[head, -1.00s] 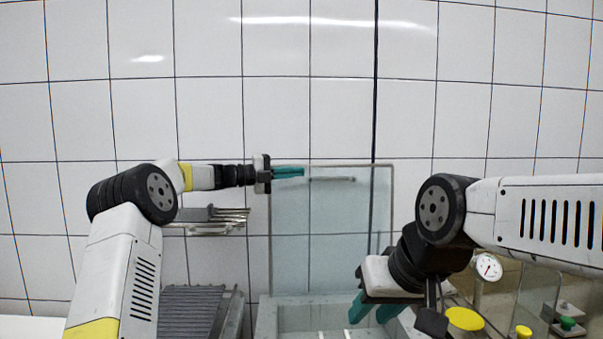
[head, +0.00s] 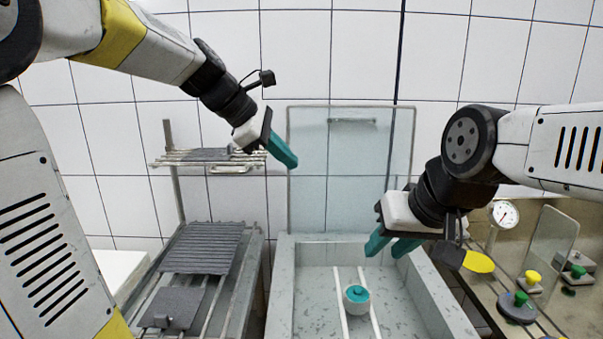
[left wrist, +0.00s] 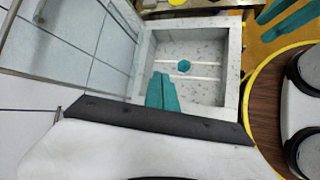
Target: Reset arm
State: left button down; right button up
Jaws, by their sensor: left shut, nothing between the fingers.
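My left gripper (head: 282,152) is shut and empty, raised in front of the tiled wall and the glass panel's left edge. Its teal fingers also show together in the left wrist view (left wrist: 162,92). My right gripper (head: 391,246) hangs above the right side of the stone basin (head: 281,290), with its two teal fingers apart and nothing visible between them. A white mould with a teal top (head: 357,294) sits on rails inside the basin, clear of both grippers. In the left wrist view the teal top (left wrist: 184,66) shows in the basin.
A glass panel (head: 310,180) stands behind the basin. At the left are a wire shelf (head: 200,158) and a rack with a grey ribbed mat (head: 205,247). At the right are a dial gauge (head: 504,213) and green and yellow knobs (head: 532,278).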

pick_arm(q)
jog(key=s+a+f+m+y, duration=0.1)
jog(key=s+a+f+m, duration=0.2)
jog(key=s+m, duration=0.2)
jog(key=s+a+f+m+t+y, duration=0.1)
jog(key=s+a+f+m+y, duration=0.1)
jog(key=s+m, duration=0.4)
jog(key=s+a+f+m+t+y, duration=0.1)
jog(key=s+a+f+m+y, duration=0.1)
jog(key=s+a+f+m, duration=0.2)
jog(key=s+a+m, duration=0.1)
jog(key=s+a, duration=0.1)
jog(key=s, duration=0.1)
jog(key=shift+s+f+m, duration=0.2)
jog(key=shift+f+m, duration=0.1)
jog(key=shift+f, duration=0.05)
